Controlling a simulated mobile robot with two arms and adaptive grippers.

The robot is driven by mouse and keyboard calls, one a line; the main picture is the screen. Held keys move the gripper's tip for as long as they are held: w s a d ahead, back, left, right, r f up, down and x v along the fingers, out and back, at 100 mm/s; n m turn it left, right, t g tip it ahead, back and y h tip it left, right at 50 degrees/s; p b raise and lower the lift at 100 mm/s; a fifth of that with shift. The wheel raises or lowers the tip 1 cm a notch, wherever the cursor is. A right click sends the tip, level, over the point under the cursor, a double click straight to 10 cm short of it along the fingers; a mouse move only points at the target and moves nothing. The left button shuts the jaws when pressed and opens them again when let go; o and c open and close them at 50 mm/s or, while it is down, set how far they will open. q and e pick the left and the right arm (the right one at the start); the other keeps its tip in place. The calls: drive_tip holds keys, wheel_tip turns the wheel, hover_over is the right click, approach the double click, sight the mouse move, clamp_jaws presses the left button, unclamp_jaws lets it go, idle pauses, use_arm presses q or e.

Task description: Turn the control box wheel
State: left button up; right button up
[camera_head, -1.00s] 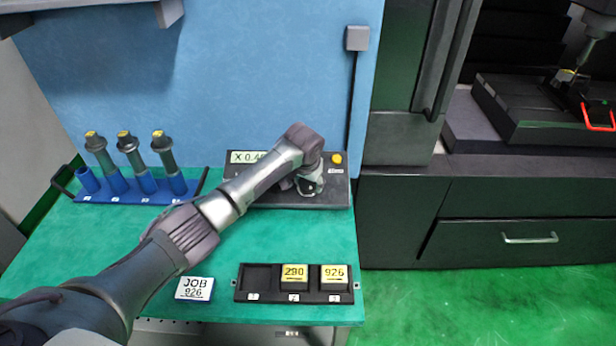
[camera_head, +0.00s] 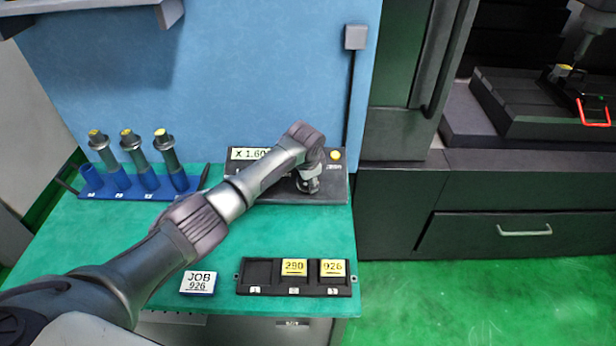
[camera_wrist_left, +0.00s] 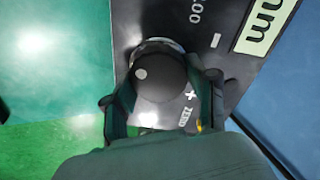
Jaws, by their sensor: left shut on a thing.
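The dark control box (camera_head: 270,193) lies on the green table against the blue panel. Its display (camera_head: 248,154) reads X 1.60 or similar, the end partly hidden by my arm. My left gripper (camera_head: 308,184) points down over the box. In the left wrist view the round dark wheel (camera_wrist_left: 160,78) with a light dot sits between the fingers of my left gripper (camera_wrist_left: 160,108), which is shut on it. A plus mark and the word ZERO show beside the wheel. A yellow button (camera_head: 336,155) is at the box's right. My right gripper is not in view.
A blue rack (camera_head: 130,194) with several upright holders stands at the left. A JOB 926 card (camera_head: 198,283) and a black tray (camera_head: 258,291) with blocks marked 290 (camera_head: 294,267) and 926 (camera_head: 332,268) are at the front. A machine with a drawer (camera_head: 490,233) stands right.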

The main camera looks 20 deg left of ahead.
use_arm(q)
drive_tip(key=shift+s+f, duration=0.2)
drive_tip(key=shift+f, duration=0.15)
drive_tip(key=o, duration=1.1)
drive_tip(key=shift+c, duration=0.2)
drive_tip(key=shift+o, duration=0.5)
drive_tip(key=shift+w, duration=0.25)
drive_tip(key=shift+r, duration=0.15)
drive_tip(key=v, duration=1.1)
drive_tip(key=shift+r, duration=0.4)
drive_tip(key=shift+s, duration=0.1)
